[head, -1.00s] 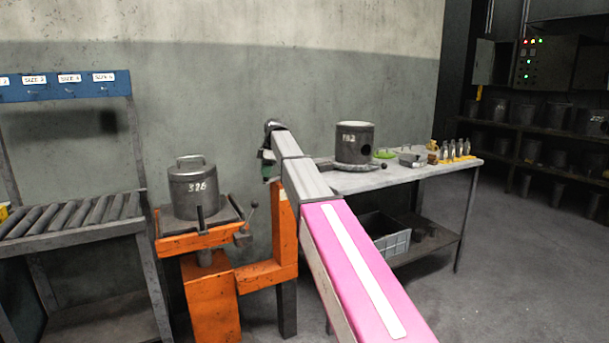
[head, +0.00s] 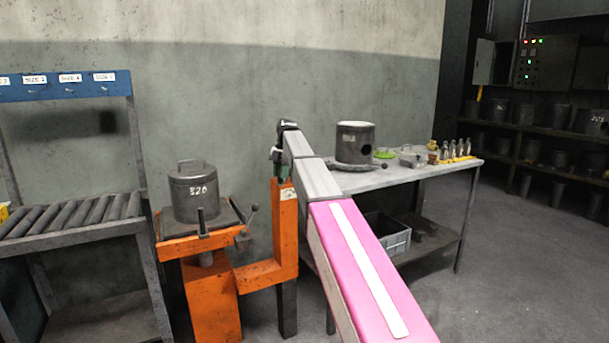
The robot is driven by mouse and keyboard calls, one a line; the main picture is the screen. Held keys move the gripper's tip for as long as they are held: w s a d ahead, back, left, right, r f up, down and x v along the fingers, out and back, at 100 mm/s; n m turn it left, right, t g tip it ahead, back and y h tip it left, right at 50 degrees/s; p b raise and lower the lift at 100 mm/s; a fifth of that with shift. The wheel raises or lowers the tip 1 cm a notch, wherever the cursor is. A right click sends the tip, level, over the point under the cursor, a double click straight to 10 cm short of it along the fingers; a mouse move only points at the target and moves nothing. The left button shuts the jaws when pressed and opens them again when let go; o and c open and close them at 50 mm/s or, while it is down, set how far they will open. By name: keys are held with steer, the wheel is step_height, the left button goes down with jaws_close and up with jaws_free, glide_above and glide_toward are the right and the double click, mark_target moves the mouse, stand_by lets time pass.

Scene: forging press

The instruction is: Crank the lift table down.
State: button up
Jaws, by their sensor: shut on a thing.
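The orange lift table (head: 182,247) stands left of centre, with a grey numbered die (head: 193,195) upright on its top plate. A short column shows below the top. An orange post (head: 286,228) rises to its right, joined to it by a low orange arm. My gripper (head: 278,176) points down at the top of this post, at the end of my pink and grey arm. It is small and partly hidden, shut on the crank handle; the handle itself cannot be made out.
A roller rack (head: 70,232) stands close on the left. A workbench (head: 430,173) behind my arm carries a grey cylinder with a side hole (head: 354,145) and small items. A grey crate (head: 388,235) is beneath. Floor at the right is clear.

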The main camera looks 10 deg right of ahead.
steer(key=shift+s+d, duration=0.15)
steer(key=shift+d, duration=0.1)
steer(key=o, duration=0.8)
steer(key=shift+d, duration=0.1)
steer(key=shift+o, duration=0.2)
steer(key=shift+r, duration=4)
